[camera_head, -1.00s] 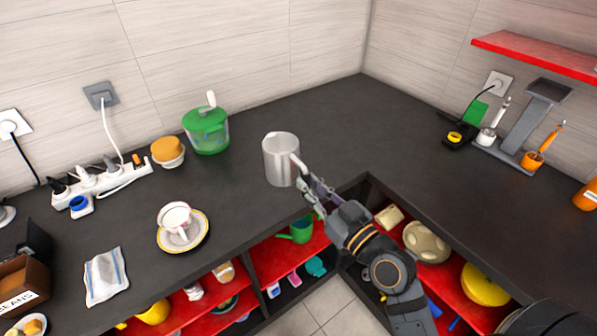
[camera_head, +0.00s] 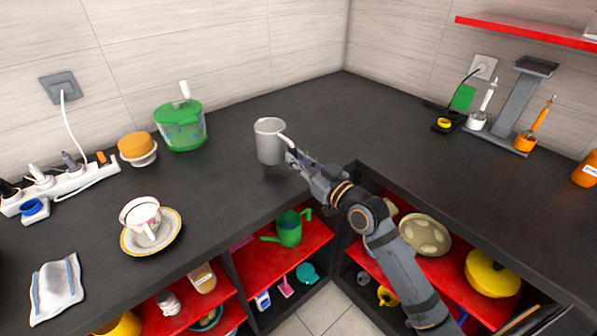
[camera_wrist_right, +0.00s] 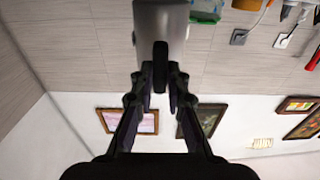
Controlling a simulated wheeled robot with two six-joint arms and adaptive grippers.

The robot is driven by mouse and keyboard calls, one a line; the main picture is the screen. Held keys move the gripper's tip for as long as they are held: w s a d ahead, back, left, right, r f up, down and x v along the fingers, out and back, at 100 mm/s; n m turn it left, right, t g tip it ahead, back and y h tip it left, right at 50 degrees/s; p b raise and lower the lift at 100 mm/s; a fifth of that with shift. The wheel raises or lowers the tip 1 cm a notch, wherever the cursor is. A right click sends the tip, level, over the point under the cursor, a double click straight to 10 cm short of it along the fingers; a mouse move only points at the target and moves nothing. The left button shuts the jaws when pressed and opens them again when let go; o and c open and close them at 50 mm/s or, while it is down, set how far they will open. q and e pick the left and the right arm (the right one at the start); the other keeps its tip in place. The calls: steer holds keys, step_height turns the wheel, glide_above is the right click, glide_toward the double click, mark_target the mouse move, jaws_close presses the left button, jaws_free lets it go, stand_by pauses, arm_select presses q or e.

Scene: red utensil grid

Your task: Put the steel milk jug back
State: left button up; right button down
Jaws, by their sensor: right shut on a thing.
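The steel milk jug (camera_head: 268,143) is a plain silvery cylinder, upright, over the back part of the dark counter near the corner. Its handle points right, towards my right gripper (camera_head: 294,158). The right gripper is shut on the jug's handle. In the right wrist view the jug (camera_wrist_right: 160,17) shows at the top, with its dark handle between the fingertips (camera_wrist_right: 160,80). I cannot tell whether the jug's base touches the counter. My left gripper is not in view.
A green-lidded chopper (camera_head: 182,127) and an orange-topped bowl (camera_head: 137,148) stand left of the jug. A cup on a saucer (camera_head: 172,240) is nearer the front. Red shelves (camera_head: 262,267) below hold several items.

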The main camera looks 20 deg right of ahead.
steer(key=f, duration=0.3)
steer(key=shift+w+d+f+b, duration=0.1)
steer(key=shift+w+f+b, duration=0.15)
steer(key=shift+f+b, duration=0.05)
steer(key=shift+f, duration=0.15)
steer(key=c, duration=1.3)
jaws_free()
steer(key=shift+c, duration=0.2)
